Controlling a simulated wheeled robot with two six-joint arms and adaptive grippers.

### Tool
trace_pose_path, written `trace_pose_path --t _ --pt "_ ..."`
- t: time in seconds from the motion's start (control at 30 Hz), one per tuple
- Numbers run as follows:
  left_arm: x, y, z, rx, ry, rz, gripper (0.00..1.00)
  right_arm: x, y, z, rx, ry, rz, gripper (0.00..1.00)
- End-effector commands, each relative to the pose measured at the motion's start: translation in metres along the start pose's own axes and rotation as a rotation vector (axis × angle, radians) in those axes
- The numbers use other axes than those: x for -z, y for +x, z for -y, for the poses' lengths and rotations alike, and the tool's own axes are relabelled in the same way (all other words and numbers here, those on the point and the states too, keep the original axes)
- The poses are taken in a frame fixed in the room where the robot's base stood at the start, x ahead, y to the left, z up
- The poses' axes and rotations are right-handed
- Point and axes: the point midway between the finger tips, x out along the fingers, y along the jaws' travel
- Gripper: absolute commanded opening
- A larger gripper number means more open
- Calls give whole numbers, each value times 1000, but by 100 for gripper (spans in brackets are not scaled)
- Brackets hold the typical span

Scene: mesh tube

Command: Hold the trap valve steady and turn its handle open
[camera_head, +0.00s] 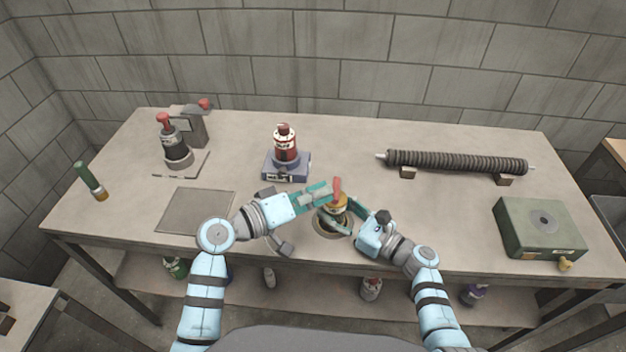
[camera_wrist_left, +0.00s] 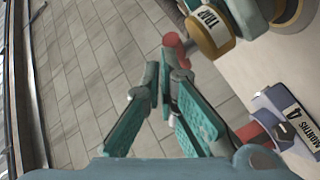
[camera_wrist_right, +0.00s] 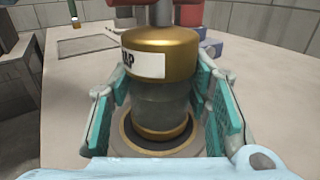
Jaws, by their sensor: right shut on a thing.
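The trap valve (camera_wrist_right: 160,60) has a gold collar with a "TRAP" label and a dark green-grey body. It stands upright in a round grey base (camera_head: 318,226) near the table's front edge. My right gripper (camera_head: 358,210) is shut on its body, one finger on each side in the right wrist view (camera_wrist_right: 165,85). The red handle (camera_head: 337,186) is on top of the valve. My left gripper (camera_head: 328,190) is beside the handle, its fingers partly apart. In the left wrist view the handle's red end (camera_wrist_left: 172,40) shows just past its fingertips (camera_wrist_left: 160,68); contact is unclear.
A red valve (camera_head: 285,146) on a blue-grey base stands behind. A black valve (camera_head: 175,145) with a red handle stands at back left, a ribbed roller (camera_head: 455,162) at back right, a green box (camera_head: 541,229) at right. A flat plate (camera_head: 195,211) lies left.

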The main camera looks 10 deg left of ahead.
Motion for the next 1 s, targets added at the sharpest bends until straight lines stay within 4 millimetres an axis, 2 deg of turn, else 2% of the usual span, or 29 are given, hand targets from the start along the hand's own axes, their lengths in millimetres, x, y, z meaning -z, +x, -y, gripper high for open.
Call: trace_pose_path --t 0.5,0.63,0.8,1.0 --pt "-2 0 0 -1 -4 5 0 0 1 -1 -1 0 1 11" --pt "4 -5 0 1 0 4 0 0 1 0 -1 0 1 11" --pt "25 -33 -6 2 2 6 0 0 1 0 -1 0 1 11" --pt "-6 -82 -28 3 0 6 0 0 1 0 -1 0 0 11"
